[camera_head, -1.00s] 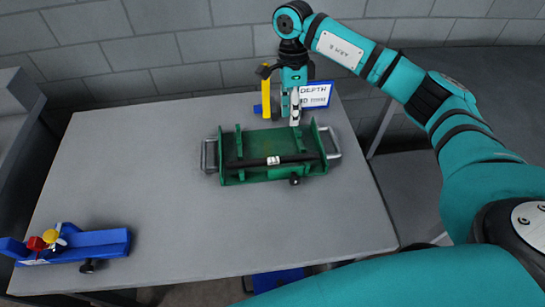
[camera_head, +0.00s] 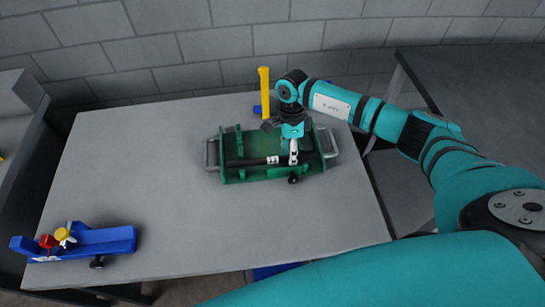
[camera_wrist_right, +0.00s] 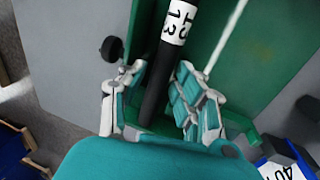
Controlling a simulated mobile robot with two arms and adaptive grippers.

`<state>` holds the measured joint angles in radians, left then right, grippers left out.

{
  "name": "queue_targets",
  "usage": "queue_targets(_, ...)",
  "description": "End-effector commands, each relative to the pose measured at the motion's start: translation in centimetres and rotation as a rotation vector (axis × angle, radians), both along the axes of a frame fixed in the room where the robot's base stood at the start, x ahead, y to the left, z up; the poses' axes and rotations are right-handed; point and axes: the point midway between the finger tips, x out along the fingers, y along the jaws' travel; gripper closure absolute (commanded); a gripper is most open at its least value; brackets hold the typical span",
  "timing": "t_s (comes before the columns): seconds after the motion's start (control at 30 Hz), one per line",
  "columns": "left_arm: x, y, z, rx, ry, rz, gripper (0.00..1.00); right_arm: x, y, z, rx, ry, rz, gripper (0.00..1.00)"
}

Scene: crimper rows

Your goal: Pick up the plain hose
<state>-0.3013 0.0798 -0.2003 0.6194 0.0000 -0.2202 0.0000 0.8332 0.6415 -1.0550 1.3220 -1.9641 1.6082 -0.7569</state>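A black hose (camera_head: 245,162) with a white label lies lengthwise in the green tray (camera_head: 232,178) on the grey table. My right gripper (camera_head: 293,158) is over the right half of the tray, pointing down at the hose. In the right wrist view its fingers (camera_wrist_right: 158,78) stand apart, one on each side of the hose, with gaps visible, so it is open. My left gripper is not in view.
A blue fixture (camera_head: 105,241) with a red and a yellow knob stands at the table's front left. A yellow upright (camera_head: 264,90) rises behind the tray. A small black round knob (camera_head: 293,179) is at the tray's front. The table's left middle is clear.

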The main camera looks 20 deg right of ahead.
Motion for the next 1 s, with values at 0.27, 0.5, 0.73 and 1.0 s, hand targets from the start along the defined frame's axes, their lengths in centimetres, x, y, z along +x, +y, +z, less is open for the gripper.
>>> queue_targets(0.27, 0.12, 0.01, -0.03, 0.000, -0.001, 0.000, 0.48, 0.03, 0.00, -0.05, 0.000, -0.001, 0.000, 0.77)
queue_targets(0.5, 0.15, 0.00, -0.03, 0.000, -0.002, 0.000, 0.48, 0.05, -0.01, -0.01, -0.001, -0.002, 0.000, 1.00)
queue_targets(0.73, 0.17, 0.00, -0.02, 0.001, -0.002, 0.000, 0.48, 0.08, 0.00, 0.04, 0.000, -0.002, 0.000, 1.00)
queue_targets(1.0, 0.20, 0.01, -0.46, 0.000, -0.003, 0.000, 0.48, 0.19, -0.03, 0.93, 0.001, -0.006, 0.001, 1.00)
